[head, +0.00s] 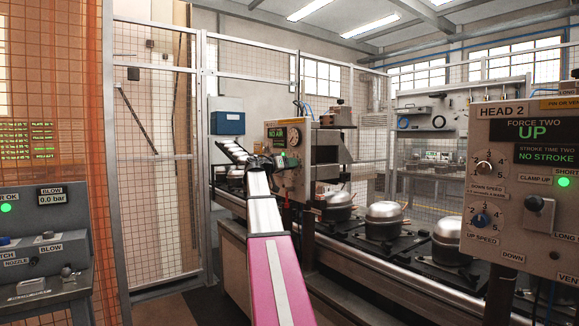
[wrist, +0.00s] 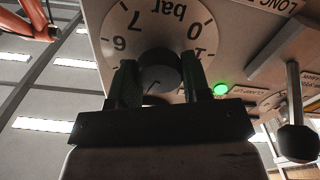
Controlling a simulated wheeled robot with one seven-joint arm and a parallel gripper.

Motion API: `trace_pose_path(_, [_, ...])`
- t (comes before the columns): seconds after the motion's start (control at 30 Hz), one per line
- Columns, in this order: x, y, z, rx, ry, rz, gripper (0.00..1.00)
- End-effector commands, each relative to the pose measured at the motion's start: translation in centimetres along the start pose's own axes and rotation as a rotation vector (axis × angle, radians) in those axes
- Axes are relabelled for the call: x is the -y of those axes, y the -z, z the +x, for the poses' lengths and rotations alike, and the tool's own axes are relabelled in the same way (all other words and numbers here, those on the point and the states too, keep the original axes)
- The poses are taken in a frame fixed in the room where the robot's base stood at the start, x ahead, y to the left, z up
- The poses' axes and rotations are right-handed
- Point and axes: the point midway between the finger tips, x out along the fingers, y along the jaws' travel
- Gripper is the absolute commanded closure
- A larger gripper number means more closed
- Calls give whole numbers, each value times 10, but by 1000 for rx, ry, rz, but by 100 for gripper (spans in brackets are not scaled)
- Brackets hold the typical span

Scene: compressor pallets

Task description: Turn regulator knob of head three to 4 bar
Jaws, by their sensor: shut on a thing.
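The regulator knob (wrist: 160,70) is a dark round knob in front of a pale dial (wrist: 128,28) marked in bar. On the dial 0, 1, 6 and 7 can be read, upside down. The rest of the scale is hidden by my gripper. A thin mark shows on the knob's face, but its exact reading cannot be told. My gripper (wrist: 160,82) is shut on the knob, one dark green finger on each side. In the head view my arm reaches to the grey panel (head: 302,178), which has a round dial (head: 294,137) and a green NO AIR display (head: 276,133).
A black ball-ended lever (wrist: 296,140) and a lit green lamp (wrist: 220,89) are right of my gripper. The HEAD 2 panel (head: 510,215) stands at the right. Silver compressors (head: 384,218) line the conveyor. A mesh fence (head: 155,160) stands at the left.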

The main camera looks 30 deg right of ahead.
Motion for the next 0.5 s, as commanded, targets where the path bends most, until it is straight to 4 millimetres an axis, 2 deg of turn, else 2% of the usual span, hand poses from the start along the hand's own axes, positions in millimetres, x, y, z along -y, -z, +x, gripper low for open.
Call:
trace_pose_path(0.47, [-1,-3,-1,7,0,11,80])
trace_pose_path(0.5, [-1,-3,-1,6,0,11,43])
